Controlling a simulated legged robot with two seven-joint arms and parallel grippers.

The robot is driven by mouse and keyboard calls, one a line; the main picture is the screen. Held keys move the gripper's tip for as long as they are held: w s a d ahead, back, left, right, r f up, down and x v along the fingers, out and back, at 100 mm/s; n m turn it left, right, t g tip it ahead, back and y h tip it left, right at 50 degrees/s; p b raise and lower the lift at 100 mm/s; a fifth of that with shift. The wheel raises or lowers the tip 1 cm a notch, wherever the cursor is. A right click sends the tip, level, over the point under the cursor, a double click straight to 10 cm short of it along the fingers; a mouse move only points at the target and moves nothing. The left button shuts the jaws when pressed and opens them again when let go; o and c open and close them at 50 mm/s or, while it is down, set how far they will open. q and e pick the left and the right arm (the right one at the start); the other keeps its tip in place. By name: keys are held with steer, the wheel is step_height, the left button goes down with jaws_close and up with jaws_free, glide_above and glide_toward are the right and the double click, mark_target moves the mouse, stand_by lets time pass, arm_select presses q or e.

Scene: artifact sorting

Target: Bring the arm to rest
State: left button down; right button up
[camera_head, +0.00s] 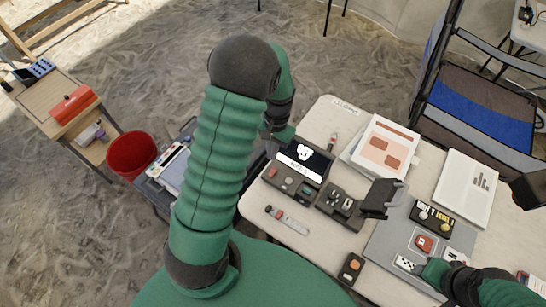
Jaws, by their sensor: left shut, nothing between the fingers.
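My left arm rises through the middle of the view, its dark elbow at the top. Its forearm folds back down behind the upper arm. My left gripper (262,150) is mostly hidden behind that upper arm, near the table's left edge; it is shut with nothing in it. My right arm (478,285) shows at the lower right, over the table's front; its fingers are not seen.
The table (270,227) holds open dark cases (340,205), a white box (383,146), a white book (466,188) and a grey mat (388,243). A blue-black chair (475,100) stands behind. A red bucket (131,155) and wooden side table (45,95) stand left.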

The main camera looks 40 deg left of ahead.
arm_select(q)
steer(key=shift+s+r, duration=0.15)
steer(key=shift+r, duration=0.05)
stand_by(0.3)
steer(key=s+d+r+m+t, duration=0.1)
steer(key=s+d+r+t, duration=0.3)
steer(key=d, duration=0.9)
step_height(320, 180, up, 4)
steer(key=shift+s+r, duration=0.1)
steer(key=shift+s, duration=1.05)
steer(key=shift+d, duration=0.2)
steer(key=shift+d, duration=0.15)
